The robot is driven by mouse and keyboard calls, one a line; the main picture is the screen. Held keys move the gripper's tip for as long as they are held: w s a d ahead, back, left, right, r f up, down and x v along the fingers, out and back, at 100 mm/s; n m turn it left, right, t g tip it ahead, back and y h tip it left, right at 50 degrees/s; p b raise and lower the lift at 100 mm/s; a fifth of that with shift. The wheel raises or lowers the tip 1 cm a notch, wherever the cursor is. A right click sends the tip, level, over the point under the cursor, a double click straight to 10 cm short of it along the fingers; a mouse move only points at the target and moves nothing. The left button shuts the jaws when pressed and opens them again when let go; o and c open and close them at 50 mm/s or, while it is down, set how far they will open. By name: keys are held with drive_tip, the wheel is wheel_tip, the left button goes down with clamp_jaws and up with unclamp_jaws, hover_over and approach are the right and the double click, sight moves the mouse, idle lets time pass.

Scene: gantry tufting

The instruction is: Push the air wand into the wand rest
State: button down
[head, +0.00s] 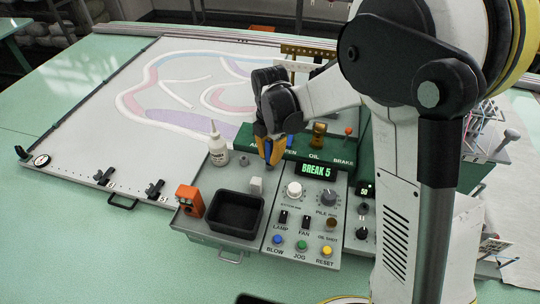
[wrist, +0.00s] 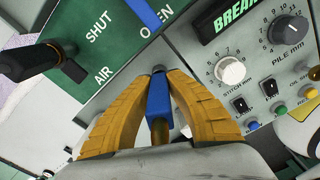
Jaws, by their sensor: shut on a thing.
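My gripper (wrist: 157,72) is shut on a blue piece with a brass-coloured stem, which looks like the air wand (wrist: 158,98). The blue body sits between the two yellow fingers, with a dark tip showing just past them. In the head view my gripper (head: 271,158) is over the front edge of the green panel, pointing down, and mostly hides the wand. I cannot clearly tell the wand rest; a small grey round fitting (head: 244,159) stands on the grey deck left of the gripper.
A blue lever (wrist: 148,12) lies by OPEN on the green panel (wrist: 120,60). A white bottle (head: 218,146), black tray (head: 236,213), white block (head: 256,185) and orange box (head: 189,200) are nearby. The knob panel (head: 300,228) is to the right, its display reading BREAK 5.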

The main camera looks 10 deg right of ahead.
drive_tip(key=shift+f, duration=0.3)
drive_tip(key=c, duration=1.4)
unclamp_jaws()
wheel_tip(320, 180, up, 12)
drive_tip(key=shift+r, duration=0.1)
